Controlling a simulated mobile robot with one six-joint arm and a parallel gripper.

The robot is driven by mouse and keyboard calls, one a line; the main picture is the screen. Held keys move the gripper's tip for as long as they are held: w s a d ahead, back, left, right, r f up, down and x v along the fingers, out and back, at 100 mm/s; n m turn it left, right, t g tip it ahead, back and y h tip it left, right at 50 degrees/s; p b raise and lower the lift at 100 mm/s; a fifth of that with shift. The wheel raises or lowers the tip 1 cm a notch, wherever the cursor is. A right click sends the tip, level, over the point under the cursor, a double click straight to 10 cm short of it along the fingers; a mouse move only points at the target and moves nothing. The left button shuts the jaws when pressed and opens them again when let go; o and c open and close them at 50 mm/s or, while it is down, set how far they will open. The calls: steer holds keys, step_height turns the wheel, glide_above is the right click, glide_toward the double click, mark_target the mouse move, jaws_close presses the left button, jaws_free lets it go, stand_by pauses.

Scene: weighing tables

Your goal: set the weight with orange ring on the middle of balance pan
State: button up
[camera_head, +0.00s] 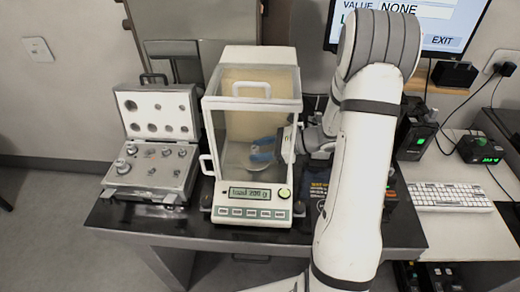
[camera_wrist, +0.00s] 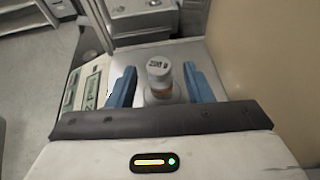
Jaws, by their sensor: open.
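The balance (camera_head: 230,130) stands on the dark table, with a glass-walled chamber. My gripper (camera_head: 264,150) reaches into the chamber from the right; its blue fingers show through the glass. In the wrist view my gripper (camera_wrist: 158,70) is open, with one blue finger on each side of a metal weight (camera_wrist: 159,80). The weight stands upright between them, with gaps visible on both sides. A faint orange tint shows low on its body. The balance display (camera_head: 250,192) appears to read about 200 g.
An open weight case (camera_head: 128,195) with several metal weights stands left of the balance. A white keyboard (camera_head: 450,197) and small dark devices lie to the right. A monitor (camera_head: 440,25) stands behind. The chamber walls closely surround my gripper.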

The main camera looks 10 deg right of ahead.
steer(key=b+v, duration=0.1)
steer(key=v, duration=1.1)
steer(key=shift+r, duration=0.25)
